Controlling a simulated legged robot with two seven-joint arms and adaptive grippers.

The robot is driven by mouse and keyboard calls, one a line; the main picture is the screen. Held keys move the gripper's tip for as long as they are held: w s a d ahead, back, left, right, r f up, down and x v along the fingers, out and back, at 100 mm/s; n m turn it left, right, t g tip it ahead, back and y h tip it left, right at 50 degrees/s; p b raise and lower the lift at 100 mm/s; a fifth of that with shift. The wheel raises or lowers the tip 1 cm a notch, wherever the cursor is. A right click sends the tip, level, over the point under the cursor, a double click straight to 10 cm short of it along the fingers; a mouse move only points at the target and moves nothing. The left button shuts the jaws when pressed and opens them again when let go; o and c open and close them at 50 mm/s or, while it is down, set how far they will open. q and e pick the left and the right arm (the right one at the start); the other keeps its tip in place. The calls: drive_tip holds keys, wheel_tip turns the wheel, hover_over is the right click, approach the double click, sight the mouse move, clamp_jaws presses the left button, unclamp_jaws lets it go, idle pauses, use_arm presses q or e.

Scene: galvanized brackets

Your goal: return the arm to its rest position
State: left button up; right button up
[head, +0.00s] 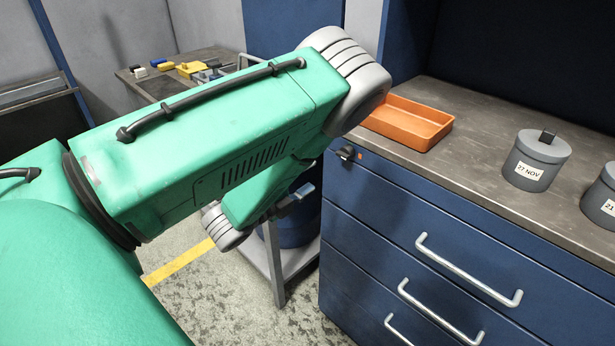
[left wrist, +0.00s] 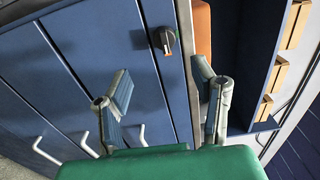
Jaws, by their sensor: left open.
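My left arm (head: 210,140), green with grey joints, reaches across the head view from the left toward the blue cabinet. My left gripper (head: 303,192) is mostly hidden under the arm links, in front of the cabinet's left end. In the left wrist view my left gripper (left wrist: 162,80) shows two fingers with blue pads spread wide apart, with nothing between them. The cabinet front and a dark rotary knob (left wrist: 167,38) lie beyond the fingers. My right gripper is in neither view.
The blue cabinet (head: 400,235) has bar handles and a worn grey top. On it stand an orange tray (head: 440,126) and two grey lidded canisters, one (head: 533,165) labelled 27 NOV. A grey trolley (head: 276,262) stands left of the cabinet. A bench (head: 150,88) behind holds small parts.

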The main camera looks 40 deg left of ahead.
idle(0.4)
use_arm(q)
drive_tip(key=s+d+f+n+g+y+b, duration=0.25)
drive_tip(key=s+f+n+g, duration=0.3)
drive_tip(key=f, duration=0.55)
drive_tip(key=s+d+f+n+g+y+b, duration=0.1)
drive_tip(key=s+f+n+g+b, duration=0.25)
drive_tip(key=s+f+n, duration=0.5)
drive_tip(key=s+d+f+n+g+h+b, duration=0.1)
drive_tip(key=s+d+f+n+g, duration=0.1)
drive_tip(key=s, duration=0.4)
drive_tip(key=s+d+f+n+g+h+b, duration=0.1)
drive_tip(key=s+d+f+n+g, duration=0.1)
drive_tip(key=s+d+f+g, duration=0.3)
drive_tip(key=shift+s+d+f+g, duration=0.15)
drive_tip(key=shift+s+f+g, duration=0.35)
drive_tip(key=shift+s, duration=0.7)
drive_tip(key=shift+r, duration=0.1)
